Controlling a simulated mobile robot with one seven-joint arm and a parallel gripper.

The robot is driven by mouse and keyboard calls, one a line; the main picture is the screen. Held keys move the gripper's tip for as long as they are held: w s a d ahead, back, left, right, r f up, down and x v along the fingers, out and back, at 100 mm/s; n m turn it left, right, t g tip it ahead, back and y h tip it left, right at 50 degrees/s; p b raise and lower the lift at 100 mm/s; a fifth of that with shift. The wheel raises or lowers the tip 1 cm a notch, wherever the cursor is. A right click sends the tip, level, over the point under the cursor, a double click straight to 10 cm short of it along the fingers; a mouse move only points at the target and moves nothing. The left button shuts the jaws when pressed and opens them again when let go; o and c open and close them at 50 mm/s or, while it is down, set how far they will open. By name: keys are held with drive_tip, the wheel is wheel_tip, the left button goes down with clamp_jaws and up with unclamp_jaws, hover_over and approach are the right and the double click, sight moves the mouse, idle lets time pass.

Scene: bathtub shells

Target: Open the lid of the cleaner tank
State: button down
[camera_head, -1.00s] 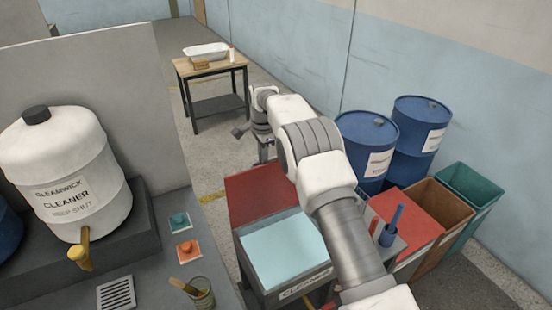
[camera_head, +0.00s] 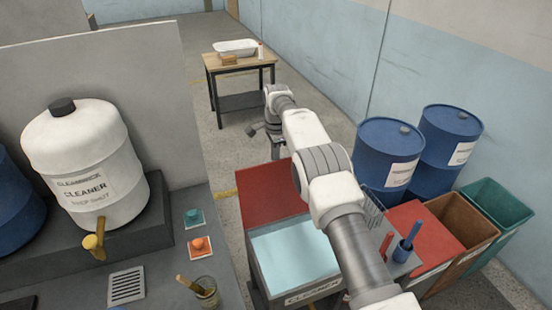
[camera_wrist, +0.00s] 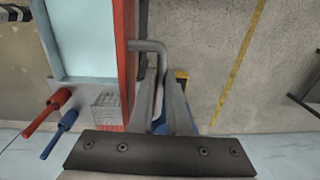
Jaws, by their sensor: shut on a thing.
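The cleaner tank (camera_head: 312,296) is a grey box labelled CLEANER, with light blue liquid inside, in the lower middle of the head view. Its red lid (camera_head: 272,190) stands raised at the tank's far side, and the top is uncovered. In the wrist view the lid (camera_wrist: 125,60) shows nearly edge-on, with the liquid to its left. A bent grey handle (camera_wrist: 150,45) sticks out from the lid. My gripper (camera_wrist: 161,85) is shut on this handle. In the head view my arm reaches over to the lid's far side, and the fingertips are hidden.
A white cleaner drum (camera_head: 85,165) stands on the left bench. Blue barrels (camera_head: 390,160) and open bins (camera_head: 495,208) stand at the right. Blue and red handled tools (camera_head: 410,236) sit beside the tank. A small table (camera_head: 240,62) stands behind, with clear floor before it.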

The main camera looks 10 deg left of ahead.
drive_tip(key=shift+s+f, duration=0.1)
drive_tip(key=shift+f, duration=0.1)
drive_tip(key=c, duration=0.9)
unclamp_jaws()
drive_tip(key=shift+r, duration=0.15)
drive_tip(key=shift+r, duration=0.1)
wheel_tip(320, 180, up, 7)
drive_tip(key=shift+s+d+r+b, duration=0.1)
drive_tip(key=shift+b, duration=0.25)
